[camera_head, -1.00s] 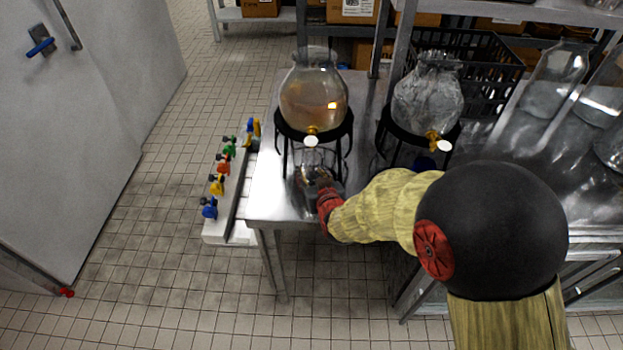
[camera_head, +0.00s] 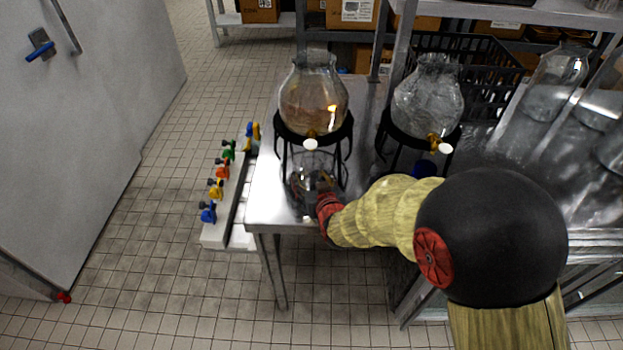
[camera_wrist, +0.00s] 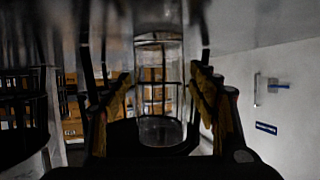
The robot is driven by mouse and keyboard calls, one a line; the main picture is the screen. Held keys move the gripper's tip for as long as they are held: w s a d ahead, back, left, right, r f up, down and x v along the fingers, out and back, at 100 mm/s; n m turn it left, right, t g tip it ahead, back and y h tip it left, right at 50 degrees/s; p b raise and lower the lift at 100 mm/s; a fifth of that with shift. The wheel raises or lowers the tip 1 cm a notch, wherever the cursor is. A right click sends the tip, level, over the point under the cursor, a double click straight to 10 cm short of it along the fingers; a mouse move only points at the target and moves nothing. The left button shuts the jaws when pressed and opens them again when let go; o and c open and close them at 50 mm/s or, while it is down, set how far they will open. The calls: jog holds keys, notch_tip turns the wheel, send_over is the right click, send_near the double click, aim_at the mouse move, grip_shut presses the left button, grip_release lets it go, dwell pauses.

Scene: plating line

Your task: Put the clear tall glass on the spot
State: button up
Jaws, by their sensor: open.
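The clear tall glass (camera_wrist: 160,95) stands between the fingers of my gripper (camera_wrist: 162,100) in the wrist view, with a gap on either side. That view looks upside down, and the glass's base seems to meet its reflection in the steel. In the head view the glass (camera_head: 299,184) is faint, near the table's front left corner, below the left dispenser's tap. My gripper (camera_head: 318,188) is open around it, partly hidden by my red wrist. A dark patch shows under the glass; I cannot tell whether it is the spot.
A glass dispenser (camera_head: 313,98) on a black stand is just behind my gripper; a second dispenser (camera_head: 428,95) is to its right. The steel table's (camera_head: 264,190) left edge is close. A black crate (camera_head: 490,75) and glass jars (camera_head: 553,85) are at right.

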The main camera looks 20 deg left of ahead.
dwell(0.3)
jog(key=v, duration=1.2)
